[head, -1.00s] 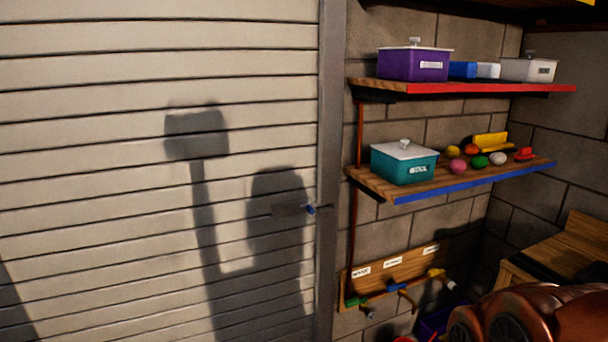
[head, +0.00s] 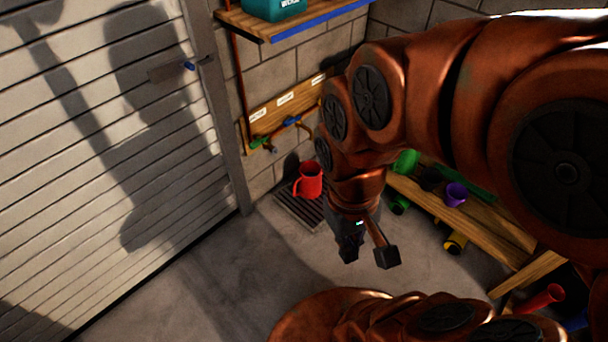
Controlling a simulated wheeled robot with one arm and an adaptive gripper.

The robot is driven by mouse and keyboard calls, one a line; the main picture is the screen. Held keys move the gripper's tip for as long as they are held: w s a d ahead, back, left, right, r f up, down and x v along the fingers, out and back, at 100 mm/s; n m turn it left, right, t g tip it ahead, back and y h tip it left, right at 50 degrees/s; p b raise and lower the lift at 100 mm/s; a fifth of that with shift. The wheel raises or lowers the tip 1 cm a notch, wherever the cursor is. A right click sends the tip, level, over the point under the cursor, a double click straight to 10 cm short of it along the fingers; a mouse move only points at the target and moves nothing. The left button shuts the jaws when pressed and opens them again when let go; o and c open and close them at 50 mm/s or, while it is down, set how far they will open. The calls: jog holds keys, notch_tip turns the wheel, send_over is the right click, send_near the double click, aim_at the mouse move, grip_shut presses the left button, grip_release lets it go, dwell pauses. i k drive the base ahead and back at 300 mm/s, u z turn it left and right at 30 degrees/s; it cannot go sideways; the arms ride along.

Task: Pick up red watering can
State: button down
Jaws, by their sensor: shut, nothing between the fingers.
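The red watering can (head: 309,181) is upright near the wall, at or on a dark floor grate (head: 298,207) below the taps. Its handle shows on its left side. My gripper (head: 369,256) points down, to the right of the can and nearer to the camera. My arm passes close to the can's right side in the picture.
Taps (head: 291,121) on a wooden board (head: 286,105) are on the wall above the can. A low wooden bench (head: 485,221) with green and purple cans (head: 456,194) is at the right. A grey door (head: 90,150) is at the left. The floor in front is clear.

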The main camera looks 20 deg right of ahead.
aim_at(310, 187)
jog(key=z, duration=2.45)
jog(key=i, duration=1.15)
